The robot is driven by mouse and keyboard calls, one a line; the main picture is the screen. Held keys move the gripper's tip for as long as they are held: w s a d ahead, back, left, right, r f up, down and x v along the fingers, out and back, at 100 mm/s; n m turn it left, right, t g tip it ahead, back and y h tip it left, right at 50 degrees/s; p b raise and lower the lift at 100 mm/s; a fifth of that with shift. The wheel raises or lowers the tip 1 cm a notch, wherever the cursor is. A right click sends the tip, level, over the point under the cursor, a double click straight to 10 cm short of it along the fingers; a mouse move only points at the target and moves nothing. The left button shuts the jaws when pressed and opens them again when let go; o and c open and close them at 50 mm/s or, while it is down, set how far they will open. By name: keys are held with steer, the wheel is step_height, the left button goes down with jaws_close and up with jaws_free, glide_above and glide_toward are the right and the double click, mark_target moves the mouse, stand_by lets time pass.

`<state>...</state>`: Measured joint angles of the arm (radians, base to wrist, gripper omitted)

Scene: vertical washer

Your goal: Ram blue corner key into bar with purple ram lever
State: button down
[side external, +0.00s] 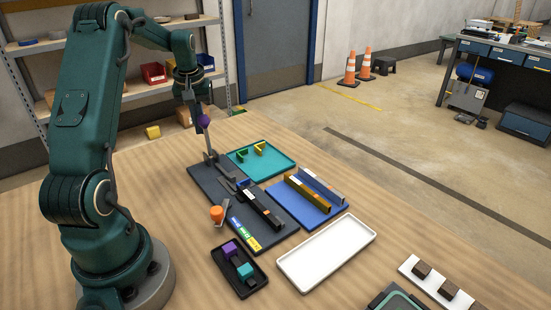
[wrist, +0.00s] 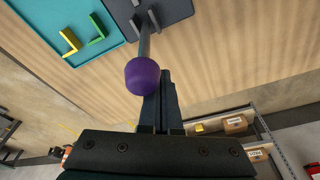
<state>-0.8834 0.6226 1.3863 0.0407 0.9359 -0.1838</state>
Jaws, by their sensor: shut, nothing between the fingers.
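The purple ball knob (side external: 203,121) tops the upright grey ram lever (side external: 209,145) at the far end of the dark fixture plate (side external: 207,181). My gripper (side external: 191,101) is shut and empty, right by the knob. In the wrist view the knob (wrist: 142,76) overlaps the shut fingertips (wrist: 162,80); I cannot tell whether they touch it. A dark bar (side external: 264,210) lies in the fixture's channel. A small blue piece (side external: 243,184), seemingly the blue corner key, is at the bar's lever-side end; how deep it sits is unclear.
An orange knob (side external: 217,213) stands beside the bar. A teal tray (side external: 281,157) holds green and yellow corner keys. A blue tray (side external: 325,214) holds two bars. A white tray (side external: 327,252) is empty. A black tray (side external: 244,292) holds purple and teal blocks.

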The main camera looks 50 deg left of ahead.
steer(key=shift+d, duration=3.15)
steer(key=shift+f, duration=0.1)
steer(key=a, duration=1)
stand_by(0.4)
steer(key=a+v, duration=0.1)
steer(key=v, duration=0.6)
steer(key=shift+w+a, duration=0.15)
steer(key=shift+w, duration=0.15)
